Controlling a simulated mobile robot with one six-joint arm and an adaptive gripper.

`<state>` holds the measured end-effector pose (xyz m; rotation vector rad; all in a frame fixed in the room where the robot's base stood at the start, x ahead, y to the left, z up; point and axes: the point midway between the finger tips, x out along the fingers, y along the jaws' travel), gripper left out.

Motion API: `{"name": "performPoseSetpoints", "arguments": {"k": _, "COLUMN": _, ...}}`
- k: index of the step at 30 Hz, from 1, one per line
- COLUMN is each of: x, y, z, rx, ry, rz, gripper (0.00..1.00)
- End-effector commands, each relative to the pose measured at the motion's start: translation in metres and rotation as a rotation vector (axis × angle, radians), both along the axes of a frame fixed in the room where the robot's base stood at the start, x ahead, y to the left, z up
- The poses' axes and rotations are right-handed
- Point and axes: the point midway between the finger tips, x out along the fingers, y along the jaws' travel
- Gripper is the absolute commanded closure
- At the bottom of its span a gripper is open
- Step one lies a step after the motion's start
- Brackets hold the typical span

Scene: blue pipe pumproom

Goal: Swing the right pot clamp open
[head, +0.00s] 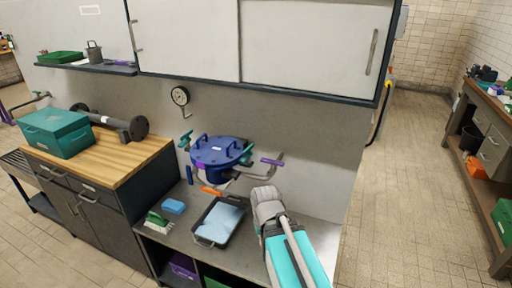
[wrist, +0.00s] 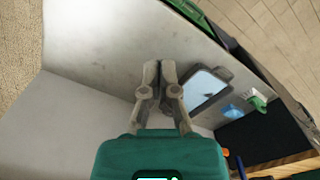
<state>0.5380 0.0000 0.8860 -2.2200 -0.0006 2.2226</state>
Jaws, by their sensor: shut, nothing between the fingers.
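The blue pot (head: 210,169) with its round lid stands against the back of the grey bench in the head view. A purple clamp handle (head: 272,162) sticks out on its right side, in front of a grey pipe. Teal clamp handles also show at its left and right rim, and another purple piece at its front. My gripper (wrist: 160,68) is shut and empty in the wrist view, its fingertips over bare bench surface. In the head view my arm reaches in at the lower right of the pot and hides the fingers. The clamp does not show in the wrist view.
A black tray (head: 197,238) lies in front of the pot; it also shows in the wrist view (wrist: 221,72). A blue sponge (head: 173,206), a green brush (head: 157,220) and an orange item (head: 211,191) lie nearby. Cabinets (head: 310,40) overhang the bench.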

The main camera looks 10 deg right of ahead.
Motion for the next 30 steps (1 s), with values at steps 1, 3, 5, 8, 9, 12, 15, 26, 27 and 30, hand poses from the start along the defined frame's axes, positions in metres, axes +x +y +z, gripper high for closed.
{"name": "performPoseSetpoints", "arguments": {"k": 1, "x": 0.000, "y": 0.000, "z": 0.000, "rx": 0.000, "ry": 0.000, "rz": 0.000, "gripper": 1.00}}
{"name": "performPoseSetpoints", "arguments": {"k": 3, "x": 0.000, "y": 0.000, "z": 0.000, "rx": 0.000, "ry": 0.000, "rz": 0.000, "gripper": 1.00}}
{"name": "performPoseSetpoints", "arguments": {"k": 5, "x": 0.000, "y": 0.000, "z": 0.000, "rx": 0.000, "ry": 0.000, "rz": 0.000, "gripper": 1.00}}
{"name": "performPoseSetpoints", "arguments": {"k": 8, "x": 0.001, "y": 0.000, "z": 0.000, "rx": 0.008, "ry": -0.001, "rz": -0.003, "gripper": 1.00}}
{"name": "performPoseSetpoints", "arguments": {"k": 9, "x": 0.003, "y": 0.000, "z": 0.000, "rx": 0.016, "ry": -0.003, "rz": -0.005, "gripper": 1.00}}
{"name": "performPoseSetpoints", "arguments": {"k": 12, "x": 0.008, "y": 0.001, "z": -0.001, "rx": 0.051, "ry": -0.009, "rz": -0.017, "gripper": 1.00}}
{"name": "performPoseSetpoints", "arguments": {"k": 15, "x": 0.018, "y": -0.005, "z": -0.001, "rx": 0.113, "ry": -0.021, "rz": -0.043, "gripper": 1.00}}
{"name": "performPoseSetpoints", "arguments": {"k": 26, "x": 0.082, "y": -0.007, "z": 0.016, "rx": 0.524, "ry": -0.129, "rz": -0.190, "gripper": 1.00}}
{"name": "performPoseSetpoints", "arguments": {"k": 27, "x": 0.090, "y": -0.009, "z": 0.021, "rx": 0.576, "ry": -0.146, "rz": -0.209, "gripper": 1.00}}
{"name": "performPoseSetpoints", "arguments": {"k": 30, "x": 0.111, "y": -0.018, "z": 0.034, "rx": 0.708, "ry": -0.194, "rz": -0.260, "gripper": 1.00}}
